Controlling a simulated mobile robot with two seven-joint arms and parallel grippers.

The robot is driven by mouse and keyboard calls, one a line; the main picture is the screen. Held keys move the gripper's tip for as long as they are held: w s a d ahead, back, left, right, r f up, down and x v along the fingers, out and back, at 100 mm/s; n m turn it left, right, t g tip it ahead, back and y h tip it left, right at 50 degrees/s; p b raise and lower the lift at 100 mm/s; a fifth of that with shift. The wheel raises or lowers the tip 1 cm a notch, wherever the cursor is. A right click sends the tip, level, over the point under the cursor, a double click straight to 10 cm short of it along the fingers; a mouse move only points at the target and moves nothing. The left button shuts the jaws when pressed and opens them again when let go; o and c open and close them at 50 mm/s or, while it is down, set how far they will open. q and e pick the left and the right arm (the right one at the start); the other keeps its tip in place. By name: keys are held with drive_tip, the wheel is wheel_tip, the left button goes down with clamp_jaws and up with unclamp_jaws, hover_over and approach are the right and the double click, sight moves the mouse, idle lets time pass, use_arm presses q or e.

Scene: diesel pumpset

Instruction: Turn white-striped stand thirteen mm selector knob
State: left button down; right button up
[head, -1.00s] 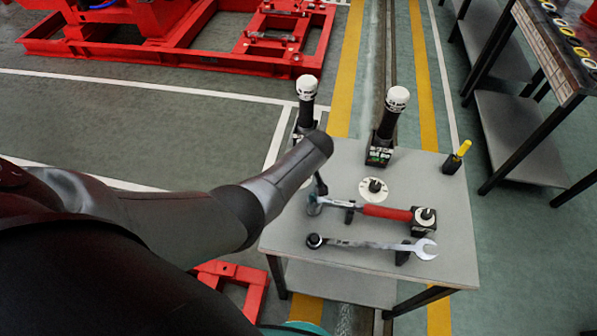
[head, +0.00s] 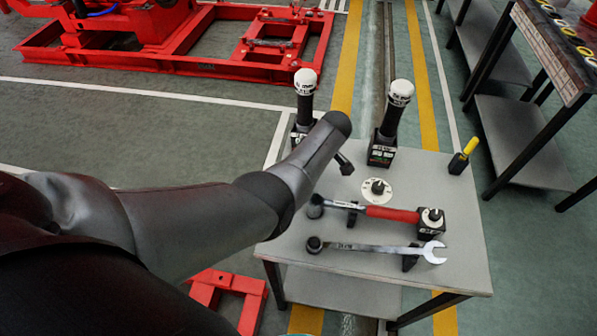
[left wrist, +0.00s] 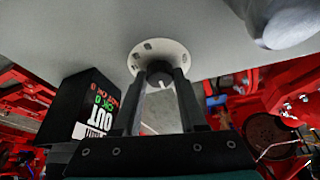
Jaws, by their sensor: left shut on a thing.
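In the left wrist view a white round dial plate (left wrist: 159,58) with small dark marks carries a dark selector knob (left wrist: 159,78). My left gripper (left wrist: 164,84) has one finger on each side of this knob and is shut on it. A black box (left wrist: 80,105) with "OUT" and green and red lettering stands beside it. In the head view my left arm hides this dial and the fingertips. Two black stands with white tops, a left one (head: 305,100) and a right one (head: 394,112), stand at the table's back. Another dial (head: 377,190) shows uncovered before the right stand.
The grey table (head: 455,235) also bears a red-handled ratchet (head: 390,213), an open-ended wrench (head: 385,248) and a yellow-topped black holder (head: 462,156). A red frame (head: 180,60) lies behind on the floor. A dark workbench (head: 560,60) stands at right.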

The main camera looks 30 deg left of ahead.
idle(0.4)
use_arm(q)
drive_tip(key=shift+c, duration=2.3)
unclamp_jaws()
drive_tip(key=shift+d+r+p, duration=0.15)
drive_tip(key=shift+r+p, duration=0.15)
drive_tip(key=shift+r, duration=0.15)
drive_tip(key=p+v, duration=0.4)
drive_tip(key=v, duration=1)
drive_tip(key=shift+r, duration=0.15)
drive_tip(key=shift+d, duration=0.1)
